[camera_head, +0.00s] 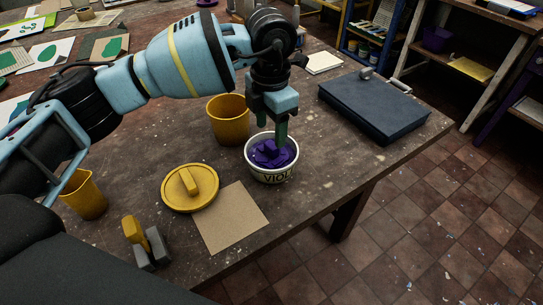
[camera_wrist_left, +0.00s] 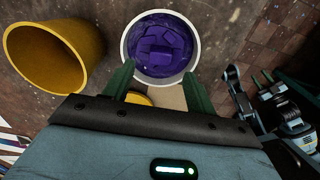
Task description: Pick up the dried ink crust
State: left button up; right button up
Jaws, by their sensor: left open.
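A white tub (camera_head: 272,175) with dark lettering starting "VIOL" stands on the worktable and holds purple ink. A raised, angular purple crust (camera_head: 266,152) lies on the ink inside it. The crust also shows as blocky pieces in the left wrist view (camera_wrist_left: 160,45). My left gripper (camera_head: 272,136) points down just above the tub, its green fingers apart. In the left wrist view the fingers (camera_wrist_left: 162,88) are open with nothing between them, and the tub lies beyond their tips. My right gripper (camera_wrist_left: 262,77) appears small at the right of the left wrist view, its opening unclear.
A yellow cup (camera_head: 228,122) stands behind the tub. A round yellow lid (camera_head: 178,196) and a brown card (camera_head: 230,220) lie at the tub's left and front. A dark blue case (camera_head: 375,105) lies to the right. Another yellow cup (camera_head: 84,198) stands at left.

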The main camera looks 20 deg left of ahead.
aim_at(272, 144)
pick_arm(q)
jog(key=shift+w+d+f, duration=0.1)
jog(key=shift+f, duration=2.1)
grip_shut()
notch_tip(272, 144, up, 10)
